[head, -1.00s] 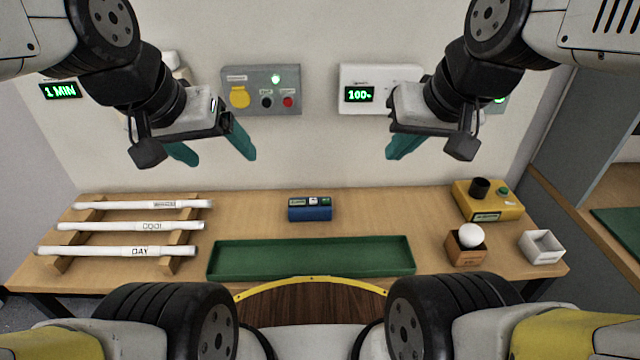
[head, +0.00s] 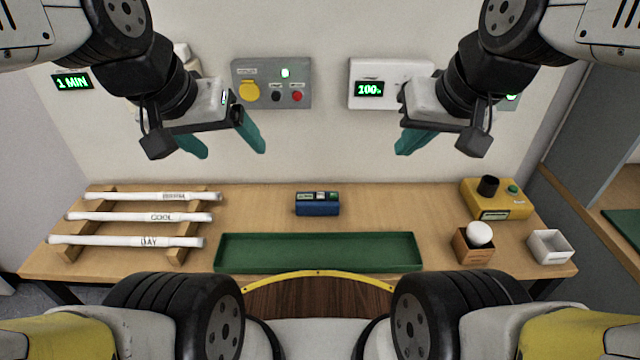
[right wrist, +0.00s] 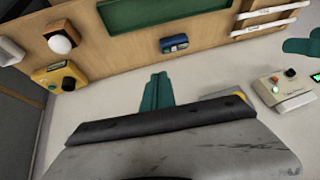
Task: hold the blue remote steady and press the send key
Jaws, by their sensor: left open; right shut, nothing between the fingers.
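The blue remote (head: 317,209) lies on the wooden table behind the green tray, with small keys and a label on its top face. It also shows in the right wrist view (right wrist: 174,44). The key markings are too small to read. My left gripper (head: 228,148) is open and empty, in the air above and left of the remote. My right gripper (head: 408,142) is shut and empty, in the air above and right of the remote. Its closed teal fingers show in the right wrist view (right wrist: 156,92), apart from the remote.
A green tray (head: 320,265) lies in front of the remote. Labelled white tubes (head: 140,217) rest on a wooden rack at left. At right are a yellow box (head: 497,205), a white ball (head: 479,234) in a wooden holder and a white bin (head: 550,246). Panels (head: 272,104) hang on the wall.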

